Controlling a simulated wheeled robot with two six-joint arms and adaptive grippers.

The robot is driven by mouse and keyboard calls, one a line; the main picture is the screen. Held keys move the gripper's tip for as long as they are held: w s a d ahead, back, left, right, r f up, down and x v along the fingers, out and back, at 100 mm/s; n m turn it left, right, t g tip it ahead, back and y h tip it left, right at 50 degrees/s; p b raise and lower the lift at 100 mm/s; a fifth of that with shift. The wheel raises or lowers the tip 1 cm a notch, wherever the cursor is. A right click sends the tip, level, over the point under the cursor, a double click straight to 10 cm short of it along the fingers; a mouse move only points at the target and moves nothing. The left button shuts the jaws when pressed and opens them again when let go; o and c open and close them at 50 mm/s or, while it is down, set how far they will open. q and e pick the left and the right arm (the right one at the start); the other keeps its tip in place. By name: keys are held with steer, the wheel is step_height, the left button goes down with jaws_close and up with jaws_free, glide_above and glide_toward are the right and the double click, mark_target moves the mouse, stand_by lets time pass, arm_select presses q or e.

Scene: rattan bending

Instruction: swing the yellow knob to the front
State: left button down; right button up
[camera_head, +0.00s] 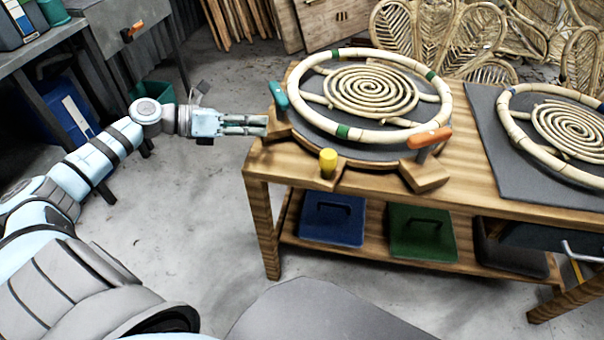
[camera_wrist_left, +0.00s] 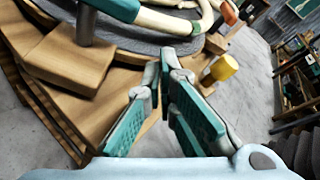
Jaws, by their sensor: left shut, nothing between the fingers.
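The yellow knob (camera_head: 328,162) stands at the front edge of the round wooden bending jig (camera_head: 300,152) on the table, left of its orange handle. It also shows in the left wrist view (camera_wrist_left: 219,68), right of and beyond my fingertips. My left gripper (camera_head: 266,126) is shut and empty at the table's left edge, beside the jig and apart from the knob. My right gripper is in neither view.
A teal handle (camera_head: 278,96) stands on a wooden block close to my left gripper, and an orange handle (camera_head: 430,138) stands at the jig's front right. A rattan ring (camera_head: 345,56) with a spiral lies on the jig. A second rattan ring (camera_head: 510,130) lies on a grey mat at the right.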

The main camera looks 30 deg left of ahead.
arm_select(q)
steer(key=s+d+m+g+y, duration=0.1)
steer(key=s+d+m+g, duration=0.2)
steer(key=s+m+g, duration=0.35)
steer(key=m+b, duration=0.1)
steer(key=m, duration=0.2)
glide_toward(315, 177)
steer(key=shift+t, duration=0.45)
steer(key=x, duration=0.6)
steer(key=shift+w+a+f, duration=0.15)
steer(key=shift+f, duration=0.4)
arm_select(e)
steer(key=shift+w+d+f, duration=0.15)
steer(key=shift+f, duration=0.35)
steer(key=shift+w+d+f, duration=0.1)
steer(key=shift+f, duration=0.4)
